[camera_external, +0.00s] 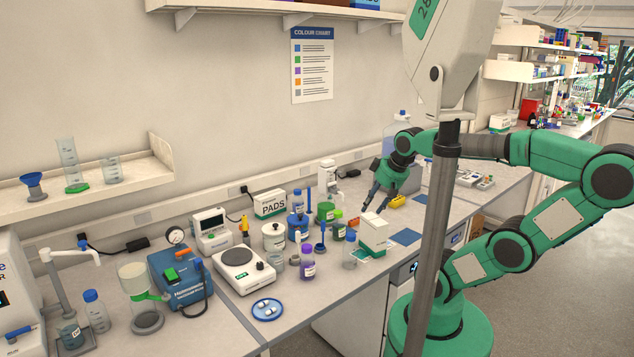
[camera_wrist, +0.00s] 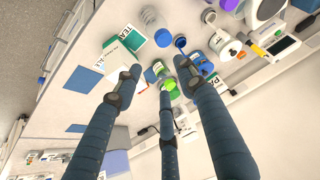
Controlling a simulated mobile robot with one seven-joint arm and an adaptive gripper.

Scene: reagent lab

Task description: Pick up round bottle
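Several bottles stand on the bench; I cannot tell which one is the round bottle. In the external view these include a purple bottle (camera_external: 307,264), a clear blue-capped bottle (camera_external: 349,255) and a dark green-labelled bottle (camera_external: 339,230). My gripper (camera_external: 374,204) is above the back of the bench, right of the bottles, with its fingers pointing down and nothing visible in it. In the wrist view, my gripper (camera_wrist: 157,76) has its fingers spread apart. A green-topped item (camera_wrist: 169,85) shows between them, and a clear bottle with a blue cap (camera_wrist: 163,38) lies beyond.
A white and green box (camera_external: 374,233) stands below and near my gripper. Yellow blocks (camera_external: 396,201) lie beside it. A scale (camera_external: 242,268), a blue instrument (camera_external: 180,277) and a PADS box (camera_external: 270,204) crowd the left. Blue mats (camera_external: 405,236) lie on clearer bench at right.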

